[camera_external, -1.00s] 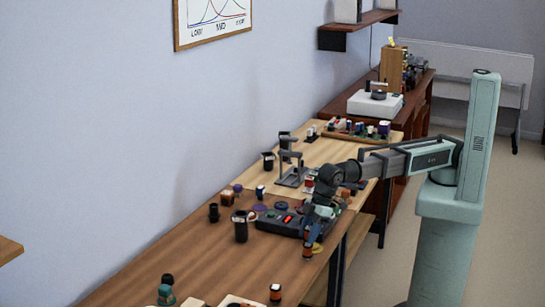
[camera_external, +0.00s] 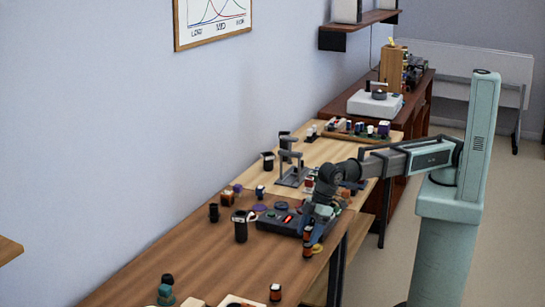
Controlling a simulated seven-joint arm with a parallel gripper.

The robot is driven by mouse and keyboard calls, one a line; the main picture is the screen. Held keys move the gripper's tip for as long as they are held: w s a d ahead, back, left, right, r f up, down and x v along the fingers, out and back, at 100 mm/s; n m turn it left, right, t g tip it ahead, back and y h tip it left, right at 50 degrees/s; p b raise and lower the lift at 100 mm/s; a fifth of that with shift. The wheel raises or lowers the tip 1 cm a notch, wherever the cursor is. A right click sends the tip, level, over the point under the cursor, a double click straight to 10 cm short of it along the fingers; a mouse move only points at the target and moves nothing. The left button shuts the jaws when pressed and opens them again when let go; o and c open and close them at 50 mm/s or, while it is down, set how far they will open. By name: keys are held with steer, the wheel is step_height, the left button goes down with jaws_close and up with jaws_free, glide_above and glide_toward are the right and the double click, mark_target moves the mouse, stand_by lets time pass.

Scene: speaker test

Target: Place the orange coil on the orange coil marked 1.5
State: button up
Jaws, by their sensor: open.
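An upright orange-and-dark coil stack (camera_external: 307,249) stands near the right edge of the wooden table, in front of the black device. It looks like one coil on another, but the join and any 1.5 marking are too small to read. My gripper (camera_external: 312,236) is open, pointing down right at the top of this stack. Its fingers are small and partly merge with the stack, so I cannot tell whether they touch it. Another small dark-and-orange coil with a pale top (camera_external: 275,293) stands at the front of the table.
A black device with red lit parts (camera_external: 285,221) lies just left of my gripper. A black mug (camera_external: 240,228) and a dark cup (camera_external: 213,213) stand further left. A grey stand (camera_external: 291,172) is behind. The table's middle front (camera_external: 210,260) is bare.

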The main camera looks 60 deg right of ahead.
steer(key=v, duration=1.1)
steer(key=shift+r, duration=0.4)
